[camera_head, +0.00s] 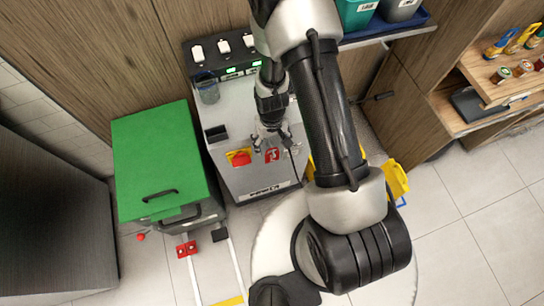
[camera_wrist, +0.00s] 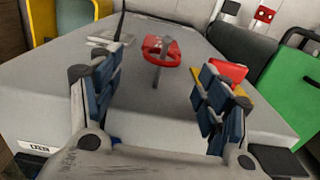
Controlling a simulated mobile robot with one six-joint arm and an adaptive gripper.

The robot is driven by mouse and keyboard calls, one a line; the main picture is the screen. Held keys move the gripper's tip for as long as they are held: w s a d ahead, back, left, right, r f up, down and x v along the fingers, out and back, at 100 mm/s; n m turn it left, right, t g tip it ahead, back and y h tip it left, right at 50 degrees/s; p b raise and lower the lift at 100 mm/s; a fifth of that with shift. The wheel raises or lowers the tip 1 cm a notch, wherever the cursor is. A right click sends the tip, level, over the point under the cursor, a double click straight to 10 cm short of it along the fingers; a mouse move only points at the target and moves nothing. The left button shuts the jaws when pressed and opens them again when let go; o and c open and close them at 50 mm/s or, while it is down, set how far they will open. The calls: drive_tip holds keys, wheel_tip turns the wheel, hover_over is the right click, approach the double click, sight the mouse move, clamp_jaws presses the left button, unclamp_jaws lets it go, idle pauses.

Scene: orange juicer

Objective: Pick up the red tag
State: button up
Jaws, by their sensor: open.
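The red tag (camera_head: 272,155) is on the grey machine's (camera_head: 225,125) surface, near its lower end. In the wrist view the red tag (camera_wrist: 161,51) shows a ring-like lower part, with a thin grey bar overlapping it. My gripper (camera_head: 272,144) is close to the tag. In the wrist view its blue-padded fingers (camera_wrist: 165,70) are spread wide, with the tag ahead between them and nothing held. Whether the tag hangs on the grey bar, I cannot tell.
A red knob (camera_head: 240,158) on a yellow plate sits beside the tag. A green-lidded bin (camera_head: 160,155) stands left of the machine. A yellow object (camera_head: 396,180) is on the floor at right. A wooden shelf (camera_head: 500,85) holds small items.

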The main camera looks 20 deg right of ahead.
sight(272, 150)
drive_tip(key=f, duration=0.2)
drive_tip(key=f+b, duration=0.1)
drive_tip(key=f, duration=0.1)
drive_tip(key=f+b, duration=0.1)
drive_tip(key=f, duration=0.2)
drive_tip(key=shift+s+f, duration=0.1)
drive_tip(key=shift+s, duration=0.15)
drive_tip(key=c, duration=1)
